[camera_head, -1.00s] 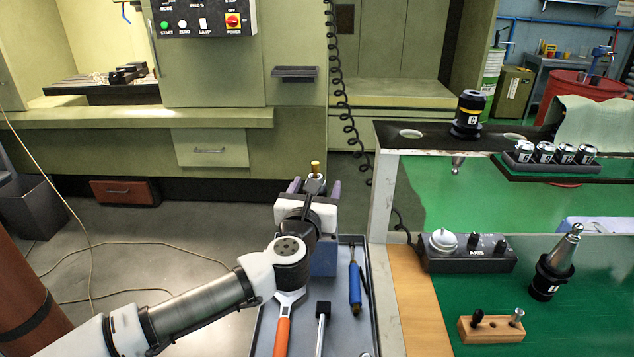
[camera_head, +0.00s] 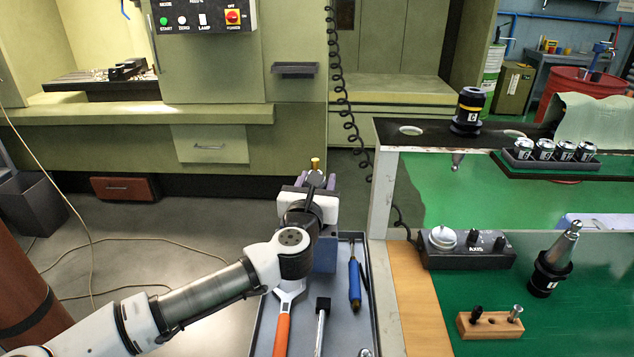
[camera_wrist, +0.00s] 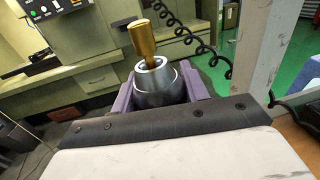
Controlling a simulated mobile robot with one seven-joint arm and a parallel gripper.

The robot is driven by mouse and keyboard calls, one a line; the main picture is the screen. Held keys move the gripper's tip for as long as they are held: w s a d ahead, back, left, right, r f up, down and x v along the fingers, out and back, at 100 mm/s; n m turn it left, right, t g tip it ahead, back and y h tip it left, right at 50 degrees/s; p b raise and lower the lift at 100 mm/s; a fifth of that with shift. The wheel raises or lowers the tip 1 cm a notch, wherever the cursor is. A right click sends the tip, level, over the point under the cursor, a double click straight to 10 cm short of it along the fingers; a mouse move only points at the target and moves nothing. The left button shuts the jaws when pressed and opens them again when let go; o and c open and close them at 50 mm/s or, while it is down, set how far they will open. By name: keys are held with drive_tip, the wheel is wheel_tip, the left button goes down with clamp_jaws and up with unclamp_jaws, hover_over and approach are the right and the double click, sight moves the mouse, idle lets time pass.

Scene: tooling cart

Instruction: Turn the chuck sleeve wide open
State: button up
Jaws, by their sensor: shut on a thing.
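The chuck sleeve (camera_wrist: 160,88) is a silver metal ring in the wrist view, with a brass-coloured rod (camera_wrist: 143,38) standing up from its centre. My gripper (camera_wrist: 163,94) has its purple fingers on both sides of the sleeve and is shut on it. In the head view my gripper (camera_head: 314,182) is at the far end of the tool tray, and the brass rod (camera_head: 315,163) shows above it. The sleeve is mostly hidden there behind my wrist. The chuck's lower part is hidden in both views.
The grey tray (camera_head: 340,337) holds an orange-handled wrench (camera_head: 282,332), a black-headed tool (camera_head: 322,308) and a blue-handled tool (camera_head: 354,284). The cart's upright post (camera_head: 381,195) stands close on the right. A coiled cable (camera_head: 341,90) hangs behind.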

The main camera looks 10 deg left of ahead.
drive_tip(key=shift+n+y, duration=0.3)
drive_tip(key=shift+y, duration=0.1)
drive_tip(key=n+g+y+b, duration=0.1)
drive_tip(key=n+y, duration=0.1)
drive_tip(key=y, duration=0.1)
drive_tip(key=n+g+y+b, duration=0.1)
drive_tip(key=n+y+b, duration=0.1)
drive_tip(key=y, duration=0.1)
drive_tip(key=shift+a+f, duration=0.15)
drive_tip(key=shift+a, duration=0.05)
drive_tip(key=shift+s+a+n+g+y+b, duration=0.15)
drive_tip(key=shift+n+g+y+b, duration=0.3)
drive_tip(key=shift+n+g+y, duration=0.4)
drive_tip(key=shift+s+a+n+g+y+b, duration=0.1)
drive_tip(key=shift+n+g+y+b, duration=0.45)
drive_tip(key=shift+y, duration=0.6)
drive_tip(key=shift+a+r+n, duration=0.1)
drive_tip(key=shift+r+n, duration=0.1)
drive_tip(key=shift+n, duration=0.1)
drive_tip(key=o, duration=1)
